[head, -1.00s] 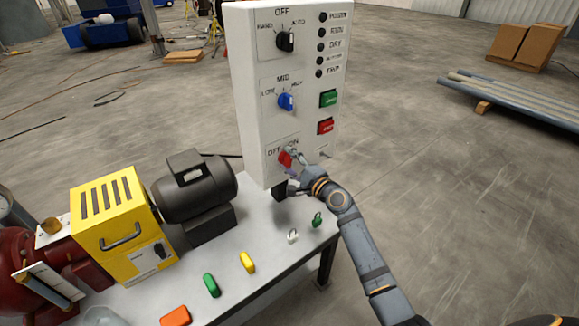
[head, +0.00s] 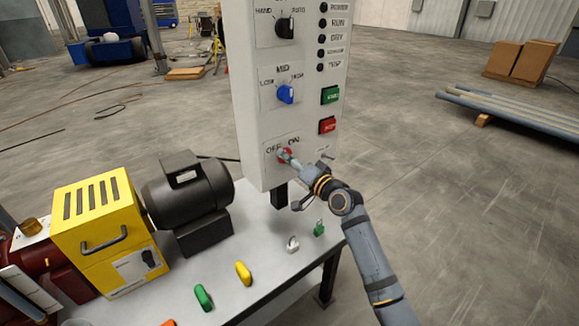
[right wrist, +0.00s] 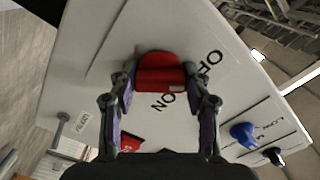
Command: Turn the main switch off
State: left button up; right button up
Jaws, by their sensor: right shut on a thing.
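The main switch is a red knob, low on the white control panel (head: 262,120), with OFF at its upper left and ON at its upper right in the head view. My right gripper (head: 284,156) reaches it from the lower right and covers most of it. In the right wrist view the red knob (right wrist: 160,72) sits between the two fingers of my right gripper (right wrist: 160,80), which is shut on it. The OFF and ON lettering shows beside the knob there. My left gripper is not in view.
Above are a blue speed knob (head: 286,94), a black selector (head: 286,27), a green button (head: 329,95) and a red button (head: 327,125). A small toggle (head: 327,156) is right of the gripper. The bench below holds a motor (head: 186,190), a yellow box (head: 100,235) and small coloured tags.

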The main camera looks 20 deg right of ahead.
jog(key=shift+f+n+b, duration=0.2)
jog(key=shift+n+b, duration=0.2)
jog(key=shift+n, duration=0.2)
jog(key=o, duration=1.2)
jog(key=shift+r, duration=0.1)
jog(key=shift+c, duration=0.2)
jog(key=v, duration=1.2)
